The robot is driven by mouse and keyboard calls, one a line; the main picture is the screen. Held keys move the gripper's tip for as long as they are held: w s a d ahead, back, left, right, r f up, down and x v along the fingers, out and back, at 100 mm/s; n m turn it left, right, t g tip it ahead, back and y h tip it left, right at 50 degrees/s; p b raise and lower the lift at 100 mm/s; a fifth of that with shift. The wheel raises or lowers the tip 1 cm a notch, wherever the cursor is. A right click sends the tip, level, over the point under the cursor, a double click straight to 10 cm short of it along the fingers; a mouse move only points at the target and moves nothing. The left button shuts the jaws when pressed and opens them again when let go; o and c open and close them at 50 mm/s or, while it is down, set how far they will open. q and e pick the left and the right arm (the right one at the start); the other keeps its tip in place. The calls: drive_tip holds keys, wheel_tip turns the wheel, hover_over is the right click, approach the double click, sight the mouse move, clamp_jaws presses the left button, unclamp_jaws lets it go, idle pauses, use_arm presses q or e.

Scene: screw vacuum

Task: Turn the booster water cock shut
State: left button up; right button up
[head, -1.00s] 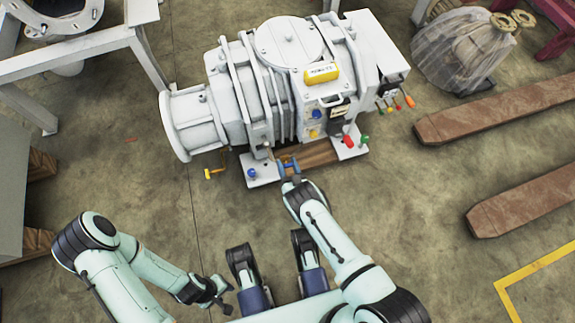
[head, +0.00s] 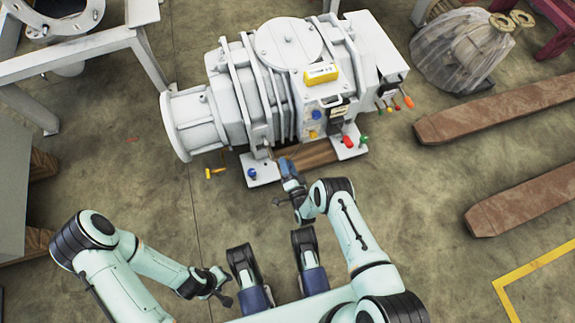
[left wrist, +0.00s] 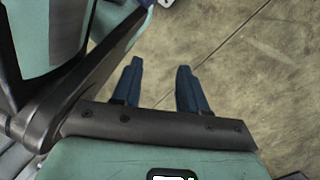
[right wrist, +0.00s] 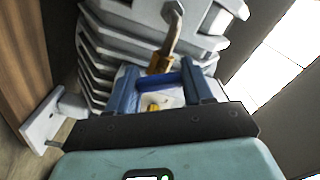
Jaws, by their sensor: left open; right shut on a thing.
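The booster (head: 285,80) is a large ribbed grey-white machine at the top middle of the head view. My right gripper (head: 287,164) is at its near lower side. In the right wrist view, the fingers of the right gripper (right wrist: 161,88) are closed on the ends of a blue bar-shaped handle (right wrist: 167,80). A brass fitting (right wrist: 160,63) with a curved brown pipe is just beyond it; this looks like the water cock, partly hidden by the fingers. My left gripper (head: 224,288) is open and empty over bare floor; its blue fingers (left wrist: 158,85) are apart.
A yellow handle (head: 214,172) and a blue knob (head: 252,173) are left of my right gripper. Red (head: 347,141) and green (head: 364,139) handles are to its right. Brown beams (head: 500,115) lie at the right. A grey frame (head: 70,50) stands at upper left.

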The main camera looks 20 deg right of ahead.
drive_tip(key=m, duration=0.2)
drive_tip(key=shift+w+m, duration=0.1)
drive_tip(key=shift+m, duration=0.3)
use_arm(q)
drive_tip(key=shift+s+a+f+g+b, duration=0.1)
drive_tip(key=shift+s+f+g+b, duration=0.15)
drive_tip(key=shift+s, duration=0.35)
drive_tip(key=shift+s+f+g+b, duration=0.15)
drive_tip(key=shift+s+f+b, duration=0.2)
drive_tip(key=shift+s, duration=0.25)
use_arm(e)
drive_tip(key=shift+r+m, duration=0.1)
drive_tip(key=shift+m, duration=1.5)
use_arm(q)
drive_tip(key=shift+s, duration=0.1)
use_arm(e)
drive_tip(key=o, duration=1)
drive_tip(key=shift+o, duration=0.2)
use_arm(q)
drive_tip(key=shift+s, duration=0.1)
